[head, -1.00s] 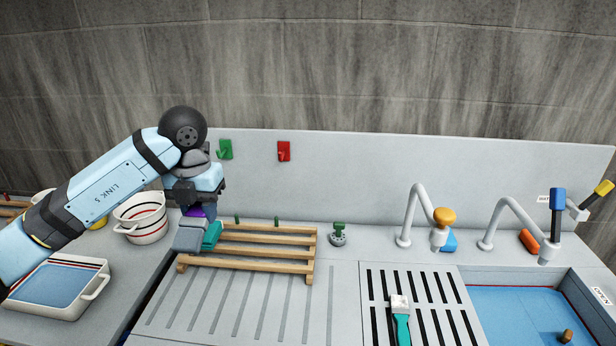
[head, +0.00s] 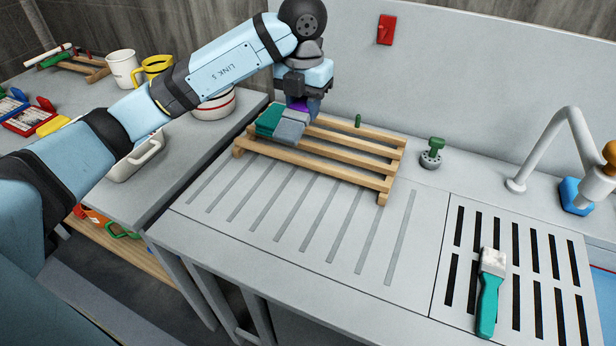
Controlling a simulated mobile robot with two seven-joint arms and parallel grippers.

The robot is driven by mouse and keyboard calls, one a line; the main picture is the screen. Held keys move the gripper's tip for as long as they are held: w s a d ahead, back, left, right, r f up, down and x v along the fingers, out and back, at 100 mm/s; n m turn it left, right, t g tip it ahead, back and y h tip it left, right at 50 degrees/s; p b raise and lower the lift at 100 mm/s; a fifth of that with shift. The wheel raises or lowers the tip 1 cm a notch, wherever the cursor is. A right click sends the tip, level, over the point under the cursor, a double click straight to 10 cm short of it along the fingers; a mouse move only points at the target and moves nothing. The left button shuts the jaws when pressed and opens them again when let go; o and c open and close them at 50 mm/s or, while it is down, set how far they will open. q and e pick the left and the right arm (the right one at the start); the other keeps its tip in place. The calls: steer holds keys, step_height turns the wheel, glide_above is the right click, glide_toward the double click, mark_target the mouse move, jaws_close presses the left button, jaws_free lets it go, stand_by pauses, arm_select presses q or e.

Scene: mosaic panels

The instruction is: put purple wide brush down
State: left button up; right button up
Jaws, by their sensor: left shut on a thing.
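My left gripper (head: 300,93) is over the left end of a wooden slatted rack (head: 370,180), pointing down. It is shut on the purple wide brush (head: 299,104). Only a little purple shows under the jaws, with a grey block-like head (head: 291,127) below it. A teal block-like thing (head: 269,120) is just left of the grey head, at the rack's left end. I cannot tell whether the grey head touches the slats. The gripper hides part of the rack's back. My right gripper is not in view.
A teal-handled brush (head: 488,300) lies on the slotted grate at right. A green-knobbed fitting (head: 432,153) and a faucet (head: 545,150) stand behind. The right part of the rack and the grooved drainboard (head: 300,220) are clear. A white pot (head: 215,105) is left of the gripper.

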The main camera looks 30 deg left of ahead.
mark_target(305, 190)
arm_select(q)
step_height(305, 190, down, 20)
steer(key=shift+r, duration=0.2)
stand_by(0.4)
steer(key=shift+f+b, duration=0.3)
steer(key=o, duration=1)
steer(key=shift+r, duration=0.1)
